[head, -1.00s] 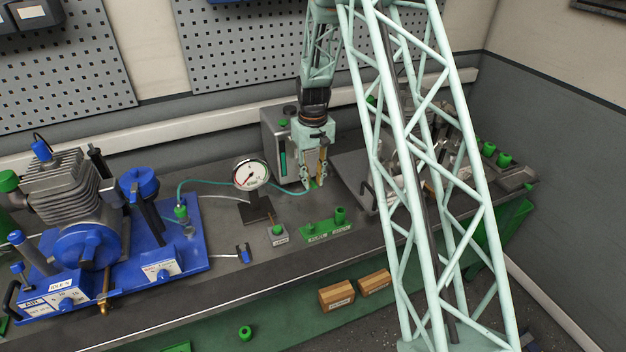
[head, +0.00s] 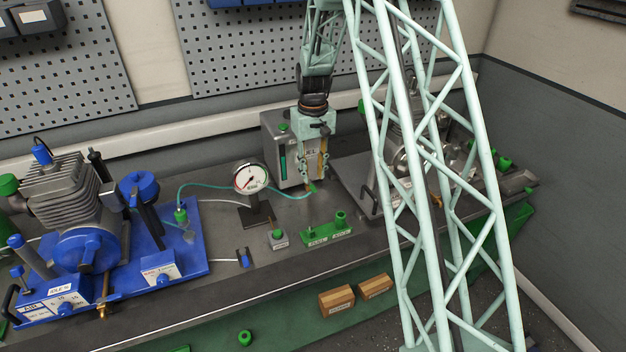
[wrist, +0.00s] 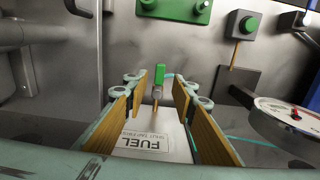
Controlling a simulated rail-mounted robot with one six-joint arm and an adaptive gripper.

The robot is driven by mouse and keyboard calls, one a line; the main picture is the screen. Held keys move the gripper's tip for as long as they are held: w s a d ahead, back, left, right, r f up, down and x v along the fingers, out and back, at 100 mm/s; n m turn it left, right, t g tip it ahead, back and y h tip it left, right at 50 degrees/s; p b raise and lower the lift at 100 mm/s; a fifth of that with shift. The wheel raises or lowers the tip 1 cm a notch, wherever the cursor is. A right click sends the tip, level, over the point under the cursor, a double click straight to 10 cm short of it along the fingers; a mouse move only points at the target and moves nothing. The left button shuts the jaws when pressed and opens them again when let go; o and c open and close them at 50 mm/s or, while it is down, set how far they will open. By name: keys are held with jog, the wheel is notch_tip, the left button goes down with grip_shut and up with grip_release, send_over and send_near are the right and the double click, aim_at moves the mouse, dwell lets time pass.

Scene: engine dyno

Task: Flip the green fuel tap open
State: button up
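The green fuel tap (wrist: 159,74) sticks out from the front of the grey fuel tank (head: 272,147). In the wrist view it is a short green lever on a metal stem, above the tank's FUEL label (wrist: 145,146). My gripper (wrist: 158,90) is open, with a finger on each side of the tap and a visible gap to both. In the head view, my gripper (head: 314,180) points down in front of the tank, and a bit of the green tap (head: 313,188) shows at the fingertips. Whether anything touches is not clear.
A dial gauge (head: 251,177) stands left of the tank, with a teal hose running to the tap area. A green block (head: 326,232) and a grey button box (head: 277,238) sit in front. The blue engine stand (head: 190,255) is at left.

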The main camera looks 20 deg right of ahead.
aim_at(313, 188)
notch_tip(313, 188, up, 7)
dwell(0.4)
jog(key=shift+r, duration=0.1)
dwell(0.5)
jog(key=s+a+r+t, duration=0.1)
jog(key=s+a+r, duration=0.4)
jog(key=s+r, duration=0.65)
jog(key=s+a+r+t, duration=0.1)
jog(key=s+a+r, duration=0.5)
jog(key=s+r, duration=0.5)
jog(key=s+a+r+t+b, duration=0.1)
jog(key=s+a+r, duration=0.1)
jog(key=s, duration=1.2)
jog(key=s+a+r+t+b, duration=0.1)
jog(key=s+a+r, duration=0.1)
jog(key=s, duration=1.2)
jog(key=shift+s+a+r+n, duration=0.2)
jog(key=shift+a+n, duration=0.1)
jog(key=shift+a, duration=0.45)
